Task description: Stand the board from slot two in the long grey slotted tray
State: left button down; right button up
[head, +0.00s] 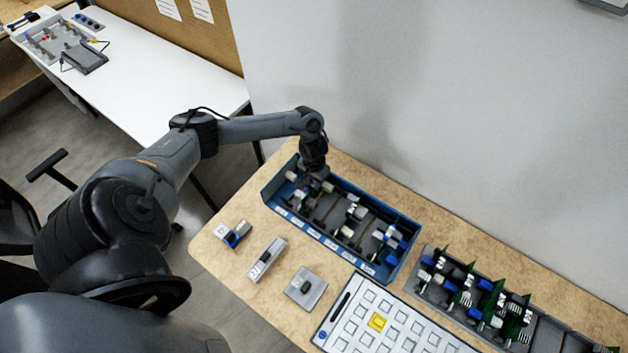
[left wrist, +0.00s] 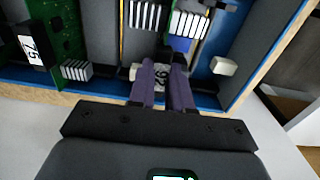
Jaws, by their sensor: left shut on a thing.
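The long grey slotted tray (head: 548,334) runs along the right of the table. Several green boards (head: 463,290) stand in its left part, and its right part looks empty. A blue box (head: 325,238) with labels along its front holds several more boards. My left gripper (head: 312,178) points down into the box's far left part. In the left wrist view its fingers (left wrist: 166,82) are shut on a board's numbered block (left wrist: 162,74). Most of that board is hidden by the fingers, and the head view does not show which slot it is at. My right gripper is not in view.
A white keypad panel (head: 352,330) with one yellow key lies before the box and tray. Three small grey fixtures (head: 235,233) (head: 267,258) (head: 305,287) sit on the table's front left. A wall (head: 450,120) rises close behind the table.

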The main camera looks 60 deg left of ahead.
pick_arm(q)
jog(key=shift+f, duration=0.4)
dwell(0.5)
jog(key=c, duration=0.8)
grip_release()
jog(key=shift+f, duration=0.1)
jog(key=shift+c, duration=0.2)
jog(key=shift+r, duration=0.2)
jog(key=shift+p, duration=0.45)
jog(key=shift+r+p, duration=0.55)
jog(key=shift+p, duration=0.15)
jog(key=shift+r+p, duration=0.55)
jog(key=shift+p, duration=0.25)
